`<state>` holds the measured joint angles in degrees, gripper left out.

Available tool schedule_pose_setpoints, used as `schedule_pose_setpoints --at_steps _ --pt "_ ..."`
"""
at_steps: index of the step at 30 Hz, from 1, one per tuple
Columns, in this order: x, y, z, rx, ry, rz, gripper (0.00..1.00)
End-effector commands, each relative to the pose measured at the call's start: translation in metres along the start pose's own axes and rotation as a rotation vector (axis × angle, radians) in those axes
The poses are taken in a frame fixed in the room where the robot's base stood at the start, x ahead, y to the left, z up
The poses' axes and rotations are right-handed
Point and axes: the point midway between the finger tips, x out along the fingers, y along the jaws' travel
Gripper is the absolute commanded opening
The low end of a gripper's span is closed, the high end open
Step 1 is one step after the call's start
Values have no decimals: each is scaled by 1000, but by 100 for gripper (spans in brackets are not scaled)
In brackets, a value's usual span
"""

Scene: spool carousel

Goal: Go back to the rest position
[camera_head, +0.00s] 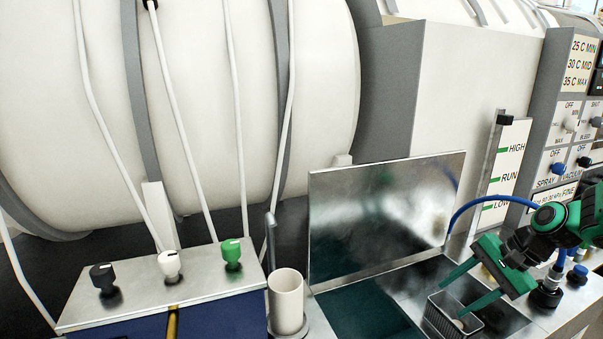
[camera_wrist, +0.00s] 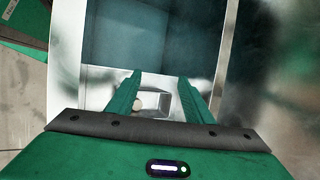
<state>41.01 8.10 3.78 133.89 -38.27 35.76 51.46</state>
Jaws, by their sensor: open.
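My gripper (camera_head: 468,292) is at the lower right of the head view, its two green fingers spread apart with nothing between them. The fingers point down and left, over a small ribbed metal basket (camera_head: 437,317). In the wrist view my gripper (camera_wrist: 160,78) is also open, with the basket (camera_wrist: 180,101) seen between and beyond the fingers. A small pale round thing (camera_wrist: 138,105) shows by the left finger there, inside or at the edge of the basket; I cannot tell which.
An upright metal panel (camera_head: 385,210) stands left of my arm, behind a dark teal basin (camera_head: 362,316). A white cup (camera_head: 286,302) and a knob panel (camera_head: 150,292) are farther left. A level gauge (camera_head: 505,165) and a switch panel (camera_head: 565,130) rise behind my arm.

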Motion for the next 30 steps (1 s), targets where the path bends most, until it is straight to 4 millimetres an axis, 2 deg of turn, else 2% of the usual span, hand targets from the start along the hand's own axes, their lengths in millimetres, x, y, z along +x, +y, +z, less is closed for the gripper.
schedule_pose_setpoints --at_steps 1,3,12,18,30 --pt "0 -4 13 -90 30 27 47" --pt "-1 -6 26 -213 73 65 47" --pt "-17 -8 76 -719 234 208 47" --pt "-30 -5 94 -929 297 265 47" --pt "-48 -1 114 -1167 366 326 47"
